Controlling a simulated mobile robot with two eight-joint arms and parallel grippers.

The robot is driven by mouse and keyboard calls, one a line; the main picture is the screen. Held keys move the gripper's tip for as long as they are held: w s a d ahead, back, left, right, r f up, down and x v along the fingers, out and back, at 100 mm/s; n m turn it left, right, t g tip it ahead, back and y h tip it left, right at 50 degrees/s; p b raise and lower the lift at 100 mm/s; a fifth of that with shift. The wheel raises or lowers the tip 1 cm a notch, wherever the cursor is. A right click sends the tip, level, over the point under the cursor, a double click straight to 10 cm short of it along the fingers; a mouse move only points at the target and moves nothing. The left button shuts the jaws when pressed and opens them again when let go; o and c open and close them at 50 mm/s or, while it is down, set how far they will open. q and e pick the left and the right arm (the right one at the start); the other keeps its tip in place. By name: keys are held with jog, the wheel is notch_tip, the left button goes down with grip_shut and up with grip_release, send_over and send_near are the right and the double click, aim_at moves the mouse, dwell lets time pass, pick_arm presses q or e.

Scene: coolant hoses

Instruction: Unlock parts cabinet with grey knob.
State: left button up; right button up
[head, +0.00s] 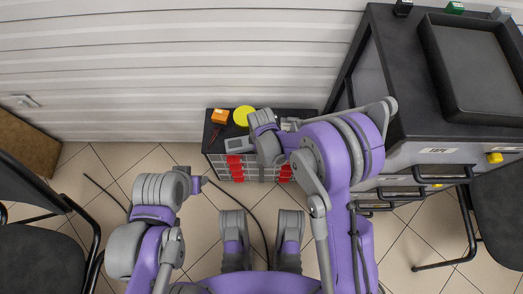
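A dark-topped cabinet (400,60) stands at the right, with labelled drawers and black handles on its front. A yellow knob (494,157) sits on its front, and a second yellow piece is lower down. A small grey block (501,14) stands at the back of its top; I cannot tell if it is a knob. A low unit with red-fronted bins (236,168) stands against the wall. My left gripper (204,182) is left of this unit, apart from it; its fingers are too small to read.
A black tray (436,62) lies on the cabinet top, near a green block (455,7) and a black block (403,8). An orange block (220,117) and a yellow disc (243,115) lie on the low unit. Dark chairs (40,255) (500,215) flank me. Cables cross the floor.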

jog(key=shift+f, duration=0.1)
grip_shut()
dwell(0.3)
jog(key=shift+m, duration=0.3)
jog(key=m, duration=0.3)
jog(key=shift+m+b, duration=0.3)
jog(key=m, duration=1.3)
jog(key=shift+m, duration=0.3)
